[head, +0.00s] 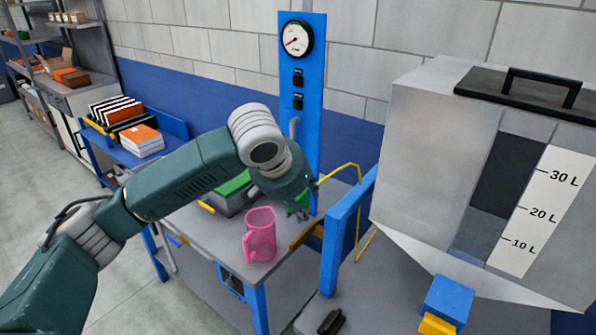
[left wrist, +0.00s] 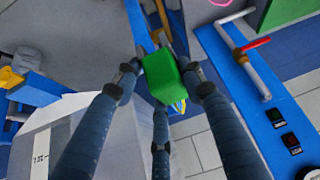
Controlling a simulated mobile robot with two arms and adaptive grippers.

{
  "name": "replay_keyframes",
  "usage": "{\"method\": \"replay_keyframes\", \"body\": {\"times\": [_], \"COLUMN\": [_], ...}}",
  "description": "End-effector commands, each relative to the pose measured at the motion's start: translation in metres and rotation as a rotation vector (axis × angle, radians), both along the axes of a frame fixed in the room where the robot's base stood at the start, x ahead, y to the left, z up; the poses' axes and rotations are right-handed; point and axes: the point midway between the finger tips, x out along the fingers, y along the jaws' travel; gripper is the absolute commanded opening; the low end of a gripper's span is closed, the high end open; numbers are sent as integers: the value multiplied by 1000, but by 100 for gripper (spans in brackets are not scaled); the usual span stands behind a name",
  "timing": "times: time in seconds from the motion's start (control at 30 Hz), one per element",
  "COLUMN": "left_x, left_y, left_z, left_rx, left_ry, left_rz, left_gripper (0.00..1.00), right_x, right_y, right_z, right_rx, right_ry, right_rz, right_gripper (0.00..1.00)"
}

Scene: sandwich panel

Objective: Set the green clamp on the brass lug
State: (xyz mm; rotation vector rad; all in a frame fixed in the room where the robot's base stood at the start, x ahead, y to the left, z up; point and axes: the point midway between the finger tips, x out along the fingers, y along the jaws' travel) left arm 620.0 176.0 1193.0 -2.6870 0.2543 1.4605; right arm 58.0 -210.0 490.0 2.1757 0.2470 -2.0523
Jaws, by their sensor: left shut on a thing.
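My left gripper (head: 301,207) reaches in from the left over the grey workbench, beside the blue gauge post. It is shut on the green clamp (head: 294,199), which is mostly hidden by the gripper in the head view. In the left wrist view the clamp (left wrist: 160,76) shows as a green block between the fingers of the left gripper (left wrist: 162,88). My right gripper is not in view.
A pink jug (head: 260,236) stands on the workbench (head: 190,222), near the gripper. A green-topped case (head: 232,188) lies behind the arm. The blue post (head: 303,130) bears a gauge (head: 296,39) and switches. A large grey tank (head: 430,150) fills the right side.

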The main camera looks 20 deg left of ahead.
Motion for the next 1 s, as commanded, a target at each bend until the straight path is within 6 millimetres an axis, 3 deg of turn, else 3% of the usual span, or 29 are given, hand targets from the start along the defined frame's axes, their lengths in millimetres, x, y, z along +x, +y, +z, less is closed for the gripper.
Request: {"method": "replay_keyframes", "body": {"times": [0.03,0.1,0.3,0.47,0.7,1.0], "left_x": [14,31,58,63,63,63], "left_y": [3,6,18,21,21,21], "left_z": [9,1,-23,-34,-50,-73], "left_rx": [-4,-7,-8,-7,-7,-7], "left_ry": [12,11,5,3,2,2], "left_rz": [-15,-44,-98,-111,-111,-110], "left_gripper": [10,10,10,10,10,10], "right_x": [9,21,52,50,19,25], "right_y": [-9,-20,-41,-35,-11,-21], "right_z": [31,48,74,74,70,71], "right_rx": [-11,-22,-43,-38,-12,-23], "right_ry": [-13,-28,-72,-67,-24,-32], "right_rz": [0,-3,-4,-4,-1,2], "right_gripper": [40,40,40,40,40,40]}}
